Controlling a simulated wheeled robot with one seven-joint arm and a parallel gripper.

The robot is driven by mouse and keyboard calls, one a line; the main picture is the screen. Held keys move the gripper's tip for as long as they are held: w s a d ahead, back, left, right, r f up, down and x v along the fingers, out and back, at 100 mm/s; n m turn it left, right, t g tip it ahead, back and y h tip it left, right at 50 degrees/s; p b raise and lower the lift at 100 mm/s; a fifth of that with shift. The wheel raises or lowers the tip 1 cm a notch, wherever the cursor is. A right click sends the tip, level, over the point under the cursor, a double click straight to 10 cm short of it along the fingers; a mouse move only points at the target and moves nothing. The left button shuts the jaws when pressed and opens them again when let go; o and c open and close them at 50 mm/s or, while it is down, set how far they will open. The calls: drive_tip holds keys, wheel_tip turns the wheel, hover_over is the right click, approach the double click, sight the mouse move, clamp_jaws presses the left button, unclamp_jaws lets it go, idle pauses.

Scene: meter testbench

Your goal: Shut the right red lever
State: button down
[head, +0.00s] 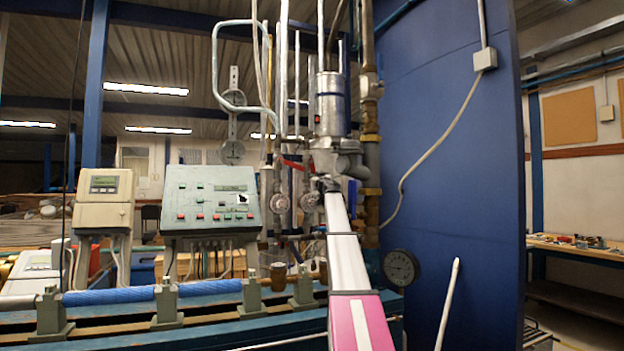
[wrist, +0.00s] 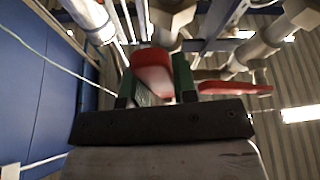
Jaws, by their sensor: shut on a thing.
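In the wrist view, my gripper (wrist: 154,84) has its two dark green fingers on either side of a red lever (wrist: 152,68), and it is shut on this lever. The held lever is the one nearer the blue wall, which fits the right red lever. A second red lever (wrist: 236,88) is to the right of the fingers, apart from them. In the head view, one red lever (head: 292,164) shows beside the grey pipework. My arm reaches up to the pipes there, and its end covers the held lever.
A blue wall (head: 450,180) stands right of the pipes. A blue-handled valve (head: 352,192) and a pressure gauge (head: 401,267) are close to my arm. A control box (head: 210,200) and a beige meter box (head: 103,198) stand to the left, behind the bench rail.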

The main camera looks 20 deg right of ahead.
drive_tip(key=shift+d+r+n+y, duration=0.1)
drive_tip(key=shift+d+n+y, duration=0.25)
drive_tip(key=shift+n+y, duration=0.35)
drive_tip(key=shift+h, duration=0.3)
drive_tip(key=c, duration=1.2)
unclamp_jaws()
drive_tip(key=shift+a, duration=0.1)
